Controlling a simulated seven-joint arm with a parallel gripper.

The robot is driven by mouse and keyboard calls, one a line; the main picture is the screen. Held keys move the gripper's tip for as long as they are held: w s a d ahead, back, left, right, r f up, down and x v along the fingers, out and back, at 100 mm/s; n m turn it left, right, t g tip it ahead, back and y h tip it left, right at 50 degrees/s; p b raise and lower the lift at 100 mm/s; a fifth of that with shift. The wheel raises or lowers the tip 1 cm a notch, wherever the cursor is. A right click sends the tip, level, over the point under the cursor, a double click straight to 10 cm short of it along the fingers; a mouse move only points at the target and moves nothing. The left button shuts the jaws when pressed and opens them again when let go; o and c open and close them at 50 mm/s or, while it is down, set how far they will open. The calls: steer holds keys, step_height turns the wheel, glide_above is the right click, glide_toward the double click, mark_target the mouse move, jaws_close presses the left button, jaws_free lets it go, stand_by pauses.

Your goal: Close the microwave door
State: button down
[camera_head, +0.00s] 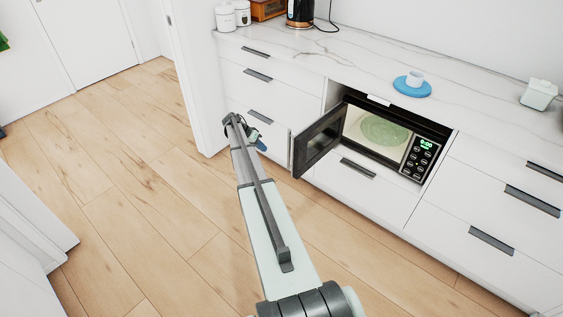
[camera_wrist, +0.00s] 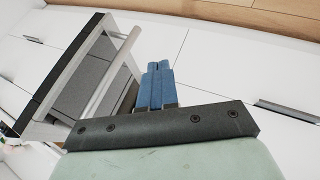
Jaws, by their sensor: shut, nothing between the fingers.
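The microwave (camera_head: 418,165) is built into the lower cabinets, its lit interior and green-lit control panel showing. Its dark door (camera_head: 320,140) stands open, swung outward on the left side of the opening. A pale vertical handle (camera_head: 291,150) is on the door's outer side. My gripper (camera_head: 262,146) is to the left of the door, on its outer side, with a small gap visible. In the wrist view, the blue fingers (camera_wrist: 158,80) are together and empty, just right of the door's handle (camera_wrist: 112,78). Whether they touch the door is unclear.
White drawers with dark handles surround the microwave. The marble counter (camera_head: 345,55) above holds a blue plate (camera_head: 402,89) with a white cup, a pale lidded container (camera_head: 538,95), canisters (camera_head: 226,17) and a kettle (camera_head: 300,13). The wooden floor (camera_head: 130,190) is clear.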

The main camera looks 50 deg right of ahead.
steer(key=s+d+f, duration=0.5)
steer(key=s+f, duration=0.3)
steer(key=shift+m, duration=0.4)
stand_by(0.5)
